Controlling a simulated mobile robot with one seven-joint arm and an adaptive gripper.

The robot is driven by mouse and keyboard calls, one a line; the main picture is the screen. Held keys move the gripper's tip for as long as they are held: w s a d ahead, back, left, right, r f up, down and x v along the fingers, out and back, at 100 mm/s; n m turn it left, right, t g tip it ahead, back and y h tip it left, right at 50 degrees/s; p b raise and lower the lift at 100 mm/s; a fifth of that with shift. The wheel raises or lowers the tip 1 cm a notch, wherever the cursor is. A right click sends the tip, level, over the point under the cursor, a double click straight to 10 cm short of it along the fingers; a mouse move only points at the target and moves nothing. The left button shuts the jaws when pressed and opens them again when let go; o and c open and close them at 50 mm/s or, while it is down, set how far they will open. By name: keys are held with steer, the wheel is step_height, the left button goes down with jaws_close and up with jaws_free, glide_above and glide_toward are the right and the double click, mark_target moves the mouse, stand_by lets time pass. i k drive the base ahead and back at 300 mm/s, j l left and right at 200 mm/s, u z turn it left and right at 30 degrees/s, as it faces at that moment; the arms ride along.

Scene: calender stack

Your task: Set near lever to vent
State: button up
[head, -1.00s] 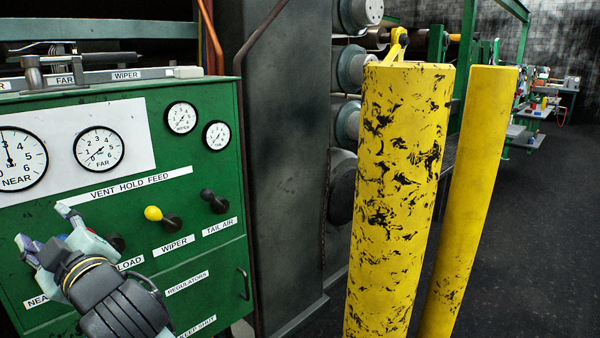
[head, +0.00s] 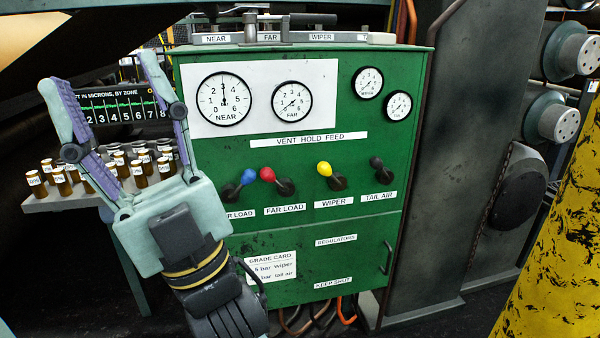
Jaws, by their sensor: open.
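The near lever (head: 248,177) has a blue knob on a black hub at the left of the green panel (head: 350,230). The knob leans up and to the right of its hub, toward the FEED side of the VENT HOLD FEED strip (head: 308,138). Its label is partly hidden by my gripper and reads "R LOAD". The NEAR gauge (head: 223,98) needle points up, close to 3. My gripper (head: 101,72) is open and empty, fingers pointing up, left of the near lever in the picture and apart from it.
The red far load lever (head: 267,174), yellow wiper lever (head: 325,169) and black tail air lever (head: 376,162) lean left. Several small jars (head: 60,180) stand on a shelf at left. A yellow post (head: 560,260) stands at right.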

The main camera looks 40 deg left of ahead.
mark_target(249, 175)
steer(key=u, duration=1.3)
